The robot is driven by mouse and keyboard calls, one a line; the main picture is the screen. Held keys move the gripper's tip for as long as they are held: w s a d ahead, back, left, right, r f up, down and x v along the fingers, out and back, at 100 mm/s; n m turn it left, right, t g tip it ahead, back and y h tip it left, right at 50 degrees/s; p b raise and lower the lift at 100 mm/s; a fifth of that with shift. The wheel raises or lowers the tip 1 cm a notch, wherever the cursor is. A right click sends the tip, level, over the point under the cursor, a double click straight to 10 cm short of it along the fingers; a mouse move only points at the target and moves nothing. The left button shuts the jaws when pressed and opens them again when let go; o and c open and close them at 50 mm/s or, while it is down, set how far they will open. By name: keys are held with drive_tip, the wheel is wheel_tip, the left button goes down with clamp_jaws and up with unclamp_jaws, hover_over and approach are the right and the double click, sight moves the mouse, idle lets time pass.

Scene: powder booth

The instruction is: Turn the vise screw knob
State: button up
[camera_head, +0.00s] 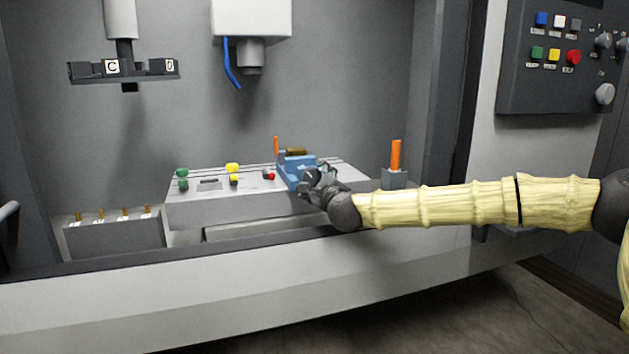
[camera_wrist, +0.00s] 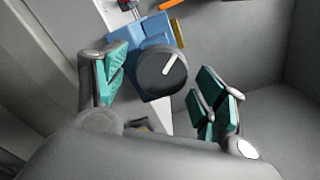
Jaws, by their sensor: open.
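The blue vise (camera_head: 295,170) sits on the grey worktable toward its right end. The vise (camera_wrist: 154,34) also shows in the wrist view, with its round dark screw knob (camera_wrist: 161,74) facing the camera. A white mark runs from the knob's middle toward the upper right. My gripper (camera_head: 312,183) is at the front of the vise in the head view and hides the knob there. In the wrist view the gripper (camera_wrist: 160,88) is open. Its green-padded fingers stand on either side of the knob, with gaps. I cannot tell whether the fingertips reach past the knob's face.
The worktable (camera_head: 225,208) carries small green, yellow and red pieces left of the vise. An orange-handled item (camera_head: 396,156) stands right of it. A spindle head (camera_head: 251,20) and a tool holder (camera_head: 123,68) hang above. A button panel (camera_head: 556,58) is at the right.

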drive_tip(key=v, duration=1.1)
drive_tip(key=shift+s+d, duration=0.1)
